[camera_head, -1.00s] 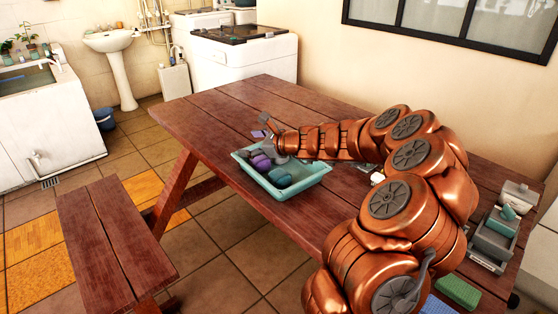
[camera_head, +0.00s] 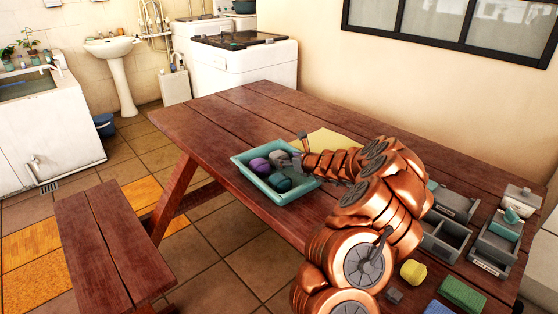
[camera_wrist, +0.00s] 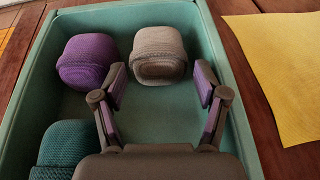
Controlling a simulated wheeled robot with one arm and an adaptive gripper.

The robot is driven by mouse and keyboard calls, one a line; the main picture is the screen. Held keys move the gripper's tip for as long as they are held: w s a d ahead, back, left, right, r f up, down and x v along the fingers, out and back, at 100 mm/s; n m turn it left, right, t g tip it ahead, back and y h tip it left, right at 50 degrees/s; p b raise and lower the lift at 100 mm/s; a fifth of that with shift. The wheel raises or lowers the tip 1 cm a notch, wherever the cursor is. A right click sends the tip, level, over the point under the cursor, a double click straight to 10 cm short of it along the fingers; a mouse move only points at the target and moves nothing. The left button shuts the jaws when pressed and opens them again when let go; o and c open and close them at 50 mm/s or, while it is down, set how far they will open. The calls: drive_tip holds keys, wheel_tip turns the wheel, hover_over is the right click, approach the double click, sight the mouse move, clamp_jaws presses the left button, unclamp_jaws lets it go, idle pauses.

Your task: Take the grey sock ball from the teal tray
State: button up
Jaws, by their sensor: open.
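The teal tray (camera_head: 301,192) sits on the wooden table and fills much of the wrist view (camera_wrist: 35,75). The grey sock ball (camera_wrist: 160,53) lies in the tray's far part in the wrist view, right of a purple sock ball (camera_wrist: 88,62). A dark teal sock ball (camera_wrist: 65,150) lies at the lower left. My gripper (camera_wrist: 161,75) is open and empty, its fingertips at either side of the grey ball's near edge, the ball mostly beyond them. In the head view my gripper (camera_head: 292,160) is over the tray's right part.
A yellow sheet (camera_wrist: 285,70) lies right of the tray, also seen behind my arm in the head view (camera_head: 332,140). Grey compartment boxes (camera_head: 445,238), a yellow block (camera_head: 413,272) and a green sponge (camera_head: 461,293) are on the table's right. The table's far left is clear.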

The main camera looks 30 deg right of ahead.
drive_tip(key=shift+p+x, duration=0.3)
drive_tip(key=shift+x, duration=2.75)
drive_tip(key=shift+a, duration=0.15)
drive_tip(key=c, duration=0.8)
drive_tip(key=shift+s, duration=0.1)
